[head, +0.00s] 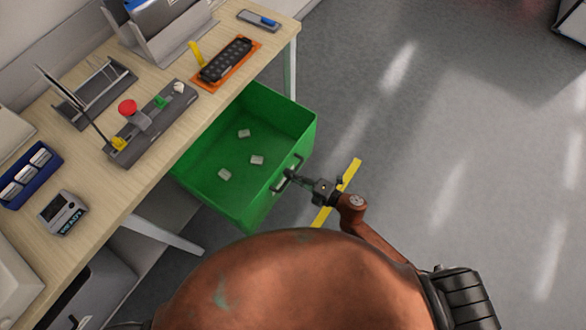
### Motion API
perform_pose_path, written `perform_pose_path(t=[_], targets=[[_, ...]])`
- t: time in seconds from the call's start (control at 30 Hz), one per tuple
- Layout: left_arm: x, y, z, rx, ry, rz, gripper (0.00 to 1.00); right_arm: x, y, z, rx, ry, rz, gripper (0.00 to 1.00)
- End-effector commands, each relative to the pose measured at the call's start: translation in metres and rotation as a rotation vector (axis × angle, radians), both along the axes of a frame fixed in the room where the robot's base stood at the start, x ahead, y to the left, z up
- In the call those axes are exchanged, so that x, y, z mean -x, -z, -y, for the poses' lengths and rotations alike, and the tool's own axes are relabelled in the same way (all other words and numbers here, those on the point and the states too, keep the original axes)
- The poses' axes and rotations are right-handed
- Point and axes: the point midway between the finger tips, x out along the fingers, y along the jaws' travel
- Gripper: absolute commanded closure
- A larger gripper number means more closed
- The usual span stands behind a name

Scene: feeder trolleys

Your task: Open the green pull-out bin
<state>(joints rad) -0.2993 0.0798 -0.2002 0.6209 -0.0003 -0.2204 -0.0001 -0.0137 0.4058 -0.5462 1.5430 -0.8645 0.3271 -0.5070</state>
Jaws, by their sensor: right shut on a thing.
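The green pull-out bin (237,203) stands out from under the wooden table, so its inside shows. Several small pale pieces lie on its floor. A grey bar handle (285,175) sits on its front wall. My right gripper (292,176) is at this handle and shut on it; the fingertips are small in the picture. My left gripper does not show. The back of the bin is hidden beneath the tabletop.
Grey floor with a yellow line (351,172) is open to the right.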

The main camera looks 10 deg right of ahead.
Motion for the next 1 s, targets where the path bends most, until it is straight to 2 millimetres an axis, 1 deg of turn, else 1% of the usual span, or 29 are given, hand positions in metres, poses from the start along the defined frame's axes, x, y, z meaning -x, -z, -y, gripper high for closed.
perform_pose_path(t=[0.13, 0.47, 0.5, 0.73, 0.77, 1.0], targets=[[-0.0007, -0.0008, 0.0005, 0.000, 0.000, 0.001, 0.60, 0.0035, 0.0004, -0.0011, 0.001, -0.010, 0.000, 1.00], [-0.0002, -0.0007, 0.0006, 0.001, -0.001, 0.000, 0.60, 0.0041, 0.0007, -0.0001, 0.001, -0.010, -0.001, 1.00], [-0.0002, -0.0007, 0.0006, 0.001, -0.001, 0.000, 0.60, 0.0040, 0.0007, -0.0001, 0.001, -0.009, -0.001, 0.90], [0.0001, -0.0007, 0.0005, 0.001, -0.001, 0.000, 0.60, 0.0038, 0.0003, -0.0001, 0.000, -0.009, 0.000, 0.74], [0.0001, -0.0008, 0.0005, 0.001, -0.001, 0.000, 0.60, 0.0037, 0.0003, -0.0001, 0.000, -0.009, 0.000, 0.73], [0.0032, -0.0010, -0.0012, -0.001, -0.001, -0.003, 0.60, 0.0038, 0.0000, 0.0001, 0.000, -0.009, 0.000, 0.73]])
